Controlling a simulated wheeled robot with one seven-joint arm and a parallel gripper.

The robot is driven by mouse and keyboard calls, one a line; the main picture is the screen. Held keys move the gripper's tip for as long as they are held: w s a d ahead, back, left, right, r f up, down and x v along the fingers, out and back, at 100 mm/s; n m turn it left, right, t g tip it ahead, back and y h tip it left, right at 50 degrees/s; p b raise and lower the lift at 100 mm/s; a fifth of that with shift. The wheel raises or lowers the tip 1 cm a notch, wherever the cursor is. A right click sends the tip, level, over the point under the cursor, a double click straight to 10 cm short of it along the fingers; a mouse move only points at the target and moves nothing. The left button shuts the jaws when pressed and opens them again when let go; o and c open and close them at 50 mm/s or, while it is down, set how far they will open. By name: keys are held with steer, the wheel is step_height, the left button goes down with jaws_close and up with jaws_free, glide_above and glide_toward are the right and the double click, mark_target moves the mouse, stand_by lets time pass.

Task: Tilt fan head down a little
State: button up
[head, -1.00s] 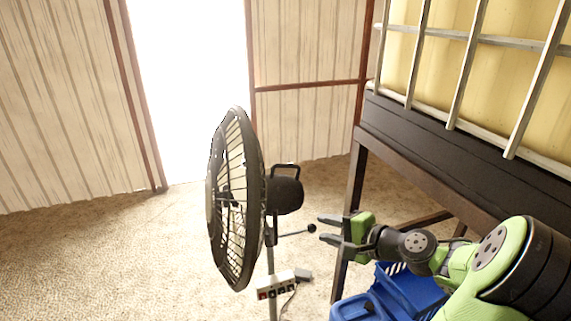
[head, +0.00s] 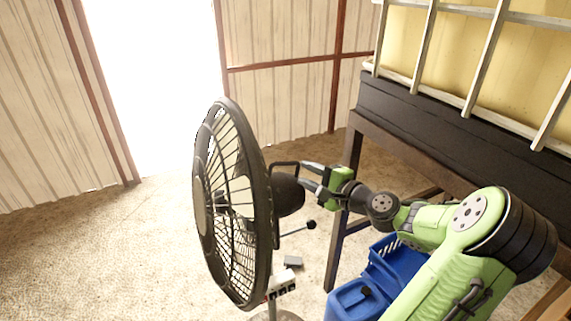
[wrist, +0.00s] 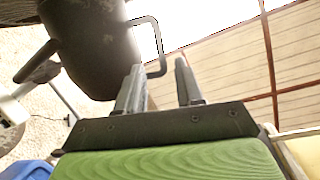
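The fan head (head: 233,200) stands upright on its stand, its round black grille facing left. Its dark motor housing (head: 288,194) sticks out behind, with a thin loop handle (head: 284,164) on top. My gripper (head: 306,174) is just right of the housing, near the handle, with its fingers pointing left. In the wrist view the two fingers (wrist: 158,85) are apart. The lower part of the handle (wrist: 160,50) shows between and beyond the fingertips, and the housing (wrist: 95,45) is at the left. I cannot tell whether a finger touches the handle.
A small knob on a rod (head: 311,224) sticks out below the housing. A switch box (head: 283,287) is on the stand. A blue crate (head: 385,265) stands below my arm. A dark table (head: 430,125) is at the right. Open floor lies to the left.

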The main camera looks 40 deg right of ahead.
mark_target(288, 164)
steer(key=w, duration=0.5)
steer(key=w+f, duration=0.1)
steer(key=w, duration=0.2)
steer(key=shift+w+d, duration=0.1)
steer(key=shift+w, duration=0.25)
jaws_close()
